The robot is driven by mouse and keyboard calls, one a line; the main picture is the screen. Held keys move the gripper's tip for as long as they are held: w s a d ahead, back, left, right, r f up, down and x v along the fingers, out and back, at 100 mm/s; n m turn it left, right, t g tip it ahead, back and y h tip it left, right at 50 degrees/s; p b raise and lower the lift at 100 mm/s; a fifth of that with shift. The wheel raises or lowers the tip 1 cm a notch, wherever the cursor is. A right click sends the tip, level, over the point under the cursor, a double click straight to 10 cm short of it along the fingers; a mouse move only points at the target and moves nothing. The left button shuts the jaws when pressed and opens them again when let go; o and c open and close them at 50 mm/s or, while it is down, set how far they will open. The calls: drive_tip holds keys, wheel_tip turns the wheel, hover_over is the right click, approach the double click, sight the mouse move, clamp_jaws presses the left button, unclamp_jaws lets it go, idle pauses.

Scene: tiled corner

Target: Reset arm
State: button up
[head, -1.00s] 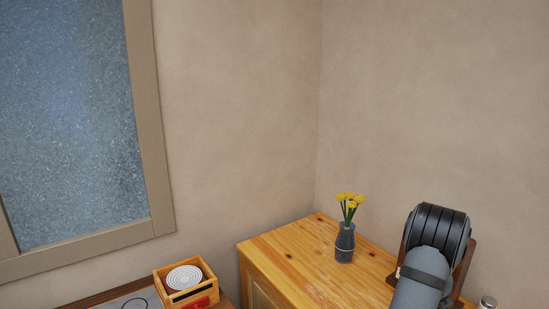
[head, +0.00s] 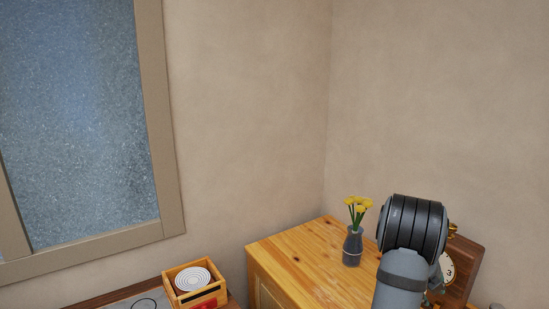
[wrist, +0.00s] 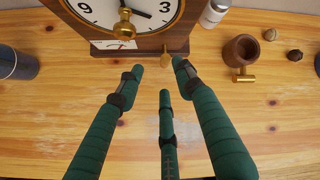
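My gripper (wrist: 160,76) shows in the wrist view as three dark green fingers with black joints. They are spread apart with nothing between them, above the wooden top in front of a clock (wrist: 148,42). My arm's black and grey links stand at the lower right of the head view and partly hide the same clock (head: 463,270). The clock has a white dial, a brown wooden case and brass parts.
A dark vase (head: 352,247) with yellow flowers stands on the wooden cabinet (head: 300,262). In the wrist view, a wooden mug-like object (wrist: 240,52), a small jar (wrist: 214,12) and nuts sit right of the clock. A wooden box (head: 197,301) is lower left.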

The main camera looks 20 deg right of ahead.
drive_tip(key=shift+w+d+f+t+h+b, duration=0.35)
drive_tip(key=shift+f+b, duration=0.2)
drive_tip(key=shift+b, duration=0.7)
drive_tip(key=shift+d, duration=0.1)
drive_tip(key=shift+r, duration=0.15)
